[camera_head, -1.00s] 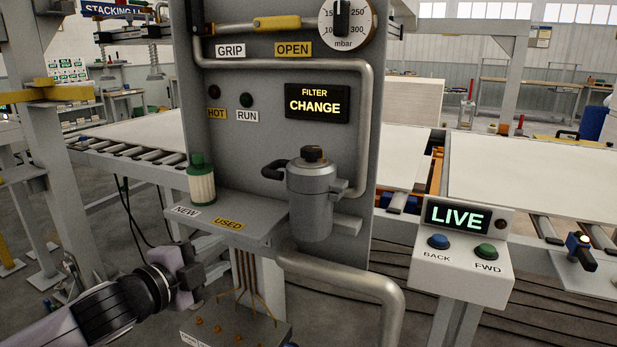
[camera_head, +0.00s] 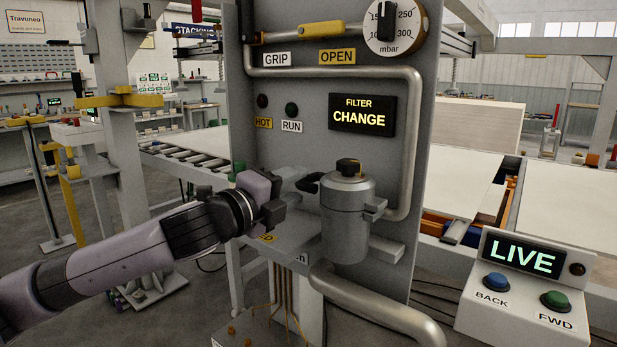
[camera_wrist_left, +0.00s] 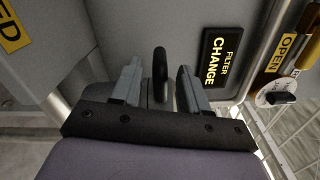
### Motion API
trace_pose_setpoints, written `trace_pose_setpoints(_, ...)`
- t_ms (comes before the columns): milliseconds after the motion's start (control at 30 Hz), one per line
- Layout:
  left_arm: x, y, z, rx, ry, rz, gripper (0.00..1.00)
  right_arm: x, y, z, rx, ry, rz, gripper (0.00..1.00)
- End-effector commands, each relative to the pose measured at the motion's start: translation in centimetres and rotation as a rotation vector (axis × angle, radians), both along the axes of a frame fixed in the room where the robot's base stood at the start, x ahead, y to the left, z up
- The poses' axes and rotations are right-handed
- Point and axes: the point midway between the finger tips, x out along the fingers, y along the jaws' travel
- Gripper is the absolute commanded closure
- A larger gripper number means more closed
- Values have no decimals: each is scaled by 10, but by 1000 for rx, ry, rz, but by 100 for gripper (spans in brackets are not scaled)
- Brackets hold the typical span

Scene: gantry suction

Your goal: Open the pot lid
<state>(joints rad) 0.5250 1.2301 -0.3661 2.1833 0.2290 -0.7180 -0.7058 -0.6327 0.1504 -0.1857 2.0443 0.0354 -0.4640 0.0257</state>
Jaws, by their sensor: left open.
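The grey metal pot (camera_head: 347,222) stands upright on the panel, its lid (camera_head: 348,182) in place with a black knob (camera_head: 348,166) on top. A black handle (camera_head: 308,183) sticks out from the pot's left side. My left gripper (camera_head: 298,180) is open just left of the pot, at the height of this handle. In the left wrist view the dark handle (camera_wrist_left: 160,72) shows between the two open fingers (camera_wrist_left: 158,88); I cannot tell whether they touch it. My right gripper is not in view.
The grey panel (camera_head: 300,150) rises behind the pot, with a bent pipe (camera_head: 413,140) around it. The small shelf (camera_head: 290,235) is partly hidden by my left gripper. A control box (camera_head: 520,285) with BACK and FWD buttons stands at the lower right.

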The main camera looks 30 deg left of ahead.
Motion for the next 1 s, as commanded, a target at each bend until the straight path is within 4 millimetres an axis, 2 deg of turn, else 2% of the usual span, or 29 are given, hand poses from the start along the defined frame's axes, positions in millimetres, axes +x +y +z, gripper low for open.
trace_pose_setpoints(100,16,-1,3,-6,-2,0,56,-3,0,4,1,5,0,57)
trace_pose_setpoints(333,37,-2,1,-3,0,2,56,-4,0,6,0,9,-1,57)
trace_pose_setpoints(733,43,-3,0,-1,1,1,56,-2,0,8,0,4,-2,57)
trace_pose_setpoints(767,43,-3,0,-1,1,1,59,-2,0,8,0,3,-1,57)
trace_pose_setpoints(800,43,-3,0,-1,1,1,72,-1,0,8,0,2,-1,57)
trace_pose_setpoints(900,43,-3,-1,-1,2,1,100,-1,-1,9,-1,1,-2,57)
trace_pose_setpoints(1000,43,-3,-1,0,3,2,100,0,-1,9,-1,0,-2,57)
